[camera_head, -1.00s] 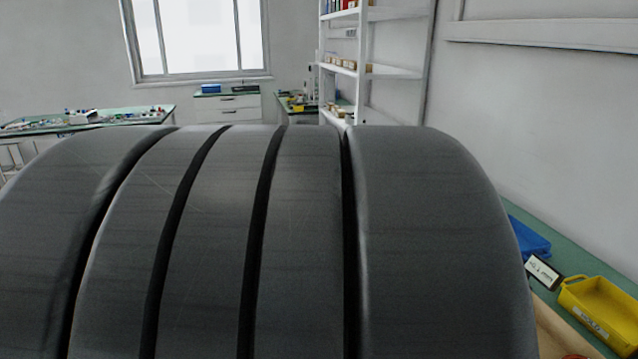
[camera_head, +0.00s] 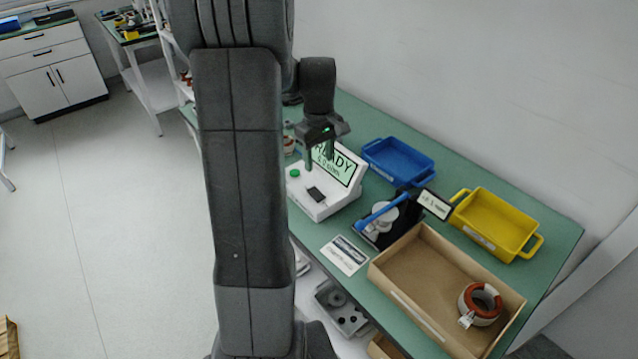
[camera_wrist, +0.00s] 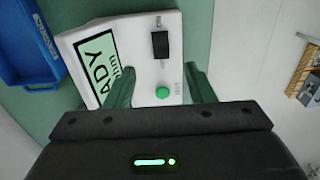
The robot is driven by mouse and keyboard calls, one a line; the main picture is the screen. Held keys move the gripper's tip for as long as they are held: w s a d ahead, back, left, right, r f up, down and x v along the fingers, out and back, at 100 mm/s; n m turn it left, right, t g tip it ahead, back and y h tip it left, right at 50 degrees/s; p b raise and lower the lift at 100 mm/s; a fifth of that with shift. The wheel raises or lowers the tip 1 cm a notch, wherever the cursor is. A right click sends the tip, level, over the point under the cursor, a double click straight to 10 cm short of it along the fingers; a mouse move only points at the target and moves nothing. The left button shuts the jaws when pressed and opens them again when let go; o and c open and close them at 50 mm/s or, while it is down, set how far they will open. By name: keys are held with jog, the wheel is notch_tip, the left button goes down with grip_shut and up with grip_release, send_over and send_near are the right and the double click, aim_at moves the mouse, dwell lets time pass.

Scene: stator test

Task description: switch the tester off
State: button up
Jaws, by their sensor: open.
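The white tester (camera_head: 322,209) stands on the green bench, its lit screen (camera_head: 343,168) reading READY with a smaller line below. On its panel are a round green button (camera_head: 294,173) and a black switch (camera_head: 316,194). My gripper (camera_head: 319,163) is above the tester and hides part of the screen in the head view. In the wrist view my open, empty gripper (camera_wrist: 160,85) has its fingers on either side of the green button (camera_wrist: 162,92). The black switch (camera_wrist: 160,45) lies beyond the fingertips. I cannot tell whether the fingers touch the panel.
A blue bin (camera_head: 399,160), a yellow bin (camera_head: 492,224) and a dark fixture with a blue lever (camera_head: 383,211) stand right of the tester. A wooden tray (camera_head: 410,262) holds a copper-wound stator (camera_head: 481,304). A printed card (camera_head: 344,255) lies in front.

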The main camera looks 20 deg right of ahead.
aim_at(318, 195)
notch_tip(318, 195, down, 11)
jog(key=shift+f+p, duration=0.2)
jog(key=shift+p, duration=0.25)
jog(key=shift+c, duration=0.4)
jog(key=c, duration=0.9)
jog(key=shift+w+a+r+g+p, duration=0.2)
jog(key=shift+w+g+p, duration=0.1)
jog(key=shift+g+p, duration=0.4)
jog(key=shift+w+g+h, duration=0.2)
jog(key=shift+g+h, duration=0.3)
jog(key=shift+g, duration=0.2)
jog(key=o, duration=1)
jog(key=b+v, duration=0.1)
jog(key=v, duration=1.2)
jog(key=shift+w+r, duration=0.1)
jog(key=shift+r, duration=0.2)
